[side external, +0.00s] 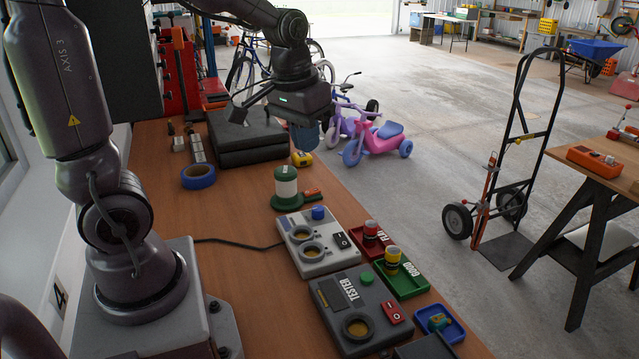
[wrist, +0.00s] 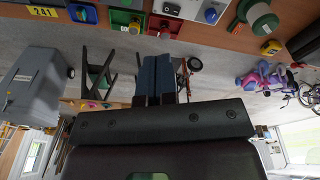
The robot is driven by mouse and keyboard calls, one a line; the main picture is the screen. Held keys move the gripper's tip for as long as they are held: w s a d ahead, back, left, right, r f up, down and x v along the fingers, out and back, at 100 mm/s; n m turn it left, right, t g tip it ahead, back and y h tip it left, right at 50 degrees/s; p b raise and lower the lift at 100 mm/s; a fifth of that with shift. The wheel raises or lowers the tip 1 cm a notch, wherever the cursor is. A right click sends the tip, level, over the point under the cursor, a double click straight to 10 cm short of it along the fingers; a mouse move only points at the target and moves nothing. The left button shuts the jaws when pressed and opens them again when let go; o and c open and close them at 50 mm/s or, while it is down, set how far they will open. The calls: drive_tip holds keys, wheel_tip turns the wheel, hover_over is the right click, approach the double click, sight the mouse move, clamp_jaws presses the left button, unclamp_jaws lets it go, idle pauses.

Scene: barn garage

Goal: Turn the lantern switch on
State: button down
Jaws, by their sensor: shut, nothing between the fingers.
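The lantern (side external: 286,187) looks like a small upright cylinder with a green top, white middle and green base, standing on the wooden bench. In the wrist view the lantern (wrist: 262,20) shows at the top right.
A yellow tape measure (side external: 302,158) lies below my gripper. A grey-white box (side external: 318,246) with a blue knob, a dark tester (side external: 362,310), a red tray (side external: 371,248) and a green tray (side external: 410,287) stand in front of the lantern. Blue tape (side external: 198,176) lies left.

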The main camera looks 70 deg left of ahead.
drive_tip(key=w+a+f+n+g, duration=0.2)
drive_tip(key=w+a+f+n, duration=0.4)
drive_tip(key=a, duration=0.5)
drive_tip(key=n+y, duration=0.3)
drive_tip(key=n, duration=0.4)
hover_over(317, 189)
drive_tip(key=d, duration=0.4)
wheel_tip(317, 189, down, 7)
drive_tip(key=shift+s+a+t, duration=0.25)
drive_tip(key=shift+s+t, duration=0.05)
drive_tip(key=shift+s, duration=0.15)
drive_tip(key=shift+f, duration=0.15)
drive_tip(key=x, duration=0.8)
drive_tip(key=d+x, duration=0.1)
drive_tip(key=x, duration=0.3)
drive_tip(key=shift+a+f, duration=0.15)
drive_tip(key=shift+f, duration=0.2)
drive_tip(key=shift+w+f, duration=0.15)
drive_tip(key=shift+f, duration=0.45)
